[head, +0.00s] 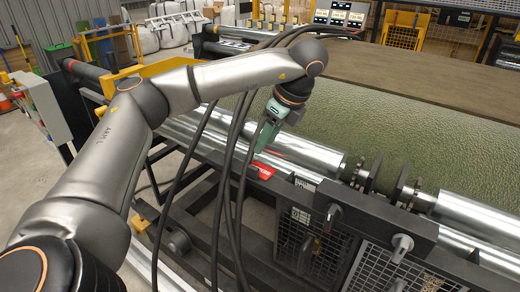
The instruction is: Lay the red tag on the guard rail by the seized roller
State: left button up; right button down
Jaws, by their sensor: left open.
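The red tag (263,170) lies on the dark guard rail (330,190) in front of the rollers, near the rail's middle. My left gripper (262,150) is just above and behind the tag, pointing down, and is open. Whether its fingertips touch the tag cannot be told. A silver roller (305,152) lies right behind the tag, and another silver roller (475,212) is at the right. No mark shows which roller is seized. My right gripper is not in view.
Dark discs on a shaft (375,175) sit between the rollers. The green turf bed (410,125) stretches behind. Hanging cables of my arm cross in front of the rail. Mesh guards (295,240) and knobs (402,243) are below the rail. A control panel (340,17) stands at the back.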

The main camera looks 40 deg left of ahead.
pick_arm(q)
jog(key=shift+v, duration=1.2)
